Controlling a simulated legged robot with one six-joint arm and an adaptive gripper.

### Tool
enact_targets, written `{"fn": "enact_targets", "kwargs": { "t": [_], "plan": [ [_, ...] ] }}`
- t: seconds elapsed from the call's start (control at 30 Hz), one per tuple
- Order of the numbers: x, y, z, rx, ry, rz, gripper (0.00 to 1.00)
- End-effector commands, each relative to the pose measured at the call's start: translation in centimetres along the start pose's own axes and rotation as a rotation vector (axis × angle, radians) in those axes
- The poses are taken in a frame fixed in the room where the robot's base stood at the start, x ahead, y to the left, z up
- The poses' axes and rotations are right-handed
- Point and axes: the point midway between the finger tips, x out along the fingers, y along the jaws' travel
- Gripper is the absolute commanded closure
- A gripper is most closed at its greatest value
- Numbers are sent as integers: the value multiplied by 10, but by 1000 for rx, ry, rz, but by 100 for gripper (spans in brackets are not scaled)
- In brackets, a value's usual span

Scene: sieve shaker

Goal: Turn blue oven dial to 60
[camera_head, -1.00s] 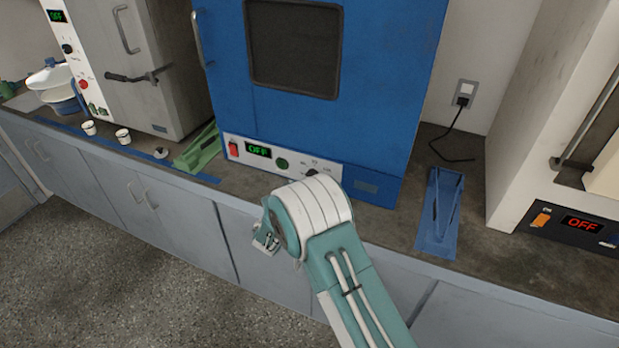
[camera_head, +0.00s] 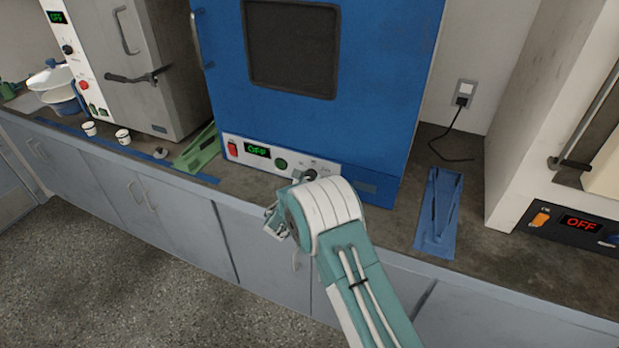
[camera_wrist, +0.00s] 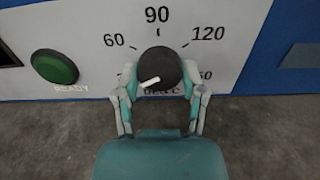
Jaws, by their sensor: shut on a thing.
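The blue oven (camera_head: 310,120) stands on the counter in the head view. Its white control panel (camera_head: 235,147) carries a display reading OFF. The black dial (camera_wrist: 160,65) is in the middle of the wrist view; it also shows in the head view (camera_head: 311,174), just past my wrist. The printed scale above it shows 60 at upper left, 90 at top and 120 at upper right. The dial's white mark slants to the lower left, below the 60. My gripper (camera_wrist: 160,82) is shut on the dial, one finger on each side. Its fingers hide the lower scale numbers.
A green button (camera_wrist: 55,67) marked READY is left of the dial. A red switch (camera_head: 232,149) is at the panel's left end. A green rack (camera_head: 198,148) and a blue rack (camera_head: 438,212) lie beside the oven. A white appliance (camera_head: 565,160) stands at right.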

Motion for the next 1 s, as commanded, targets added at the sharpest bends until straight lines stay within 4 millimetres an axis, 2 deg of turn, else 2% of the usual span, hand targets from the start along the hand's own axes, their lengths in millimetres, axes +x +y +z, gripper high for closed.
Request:
{"fn": "enact_targets", "kwargs": {
  "t": [0.47, 1.0],
  "plan": [
    [3, 2, 5, 87, -10, 1, 94],
    [4, 1, 7, 550, -11, 3, 94]
  ]
}}
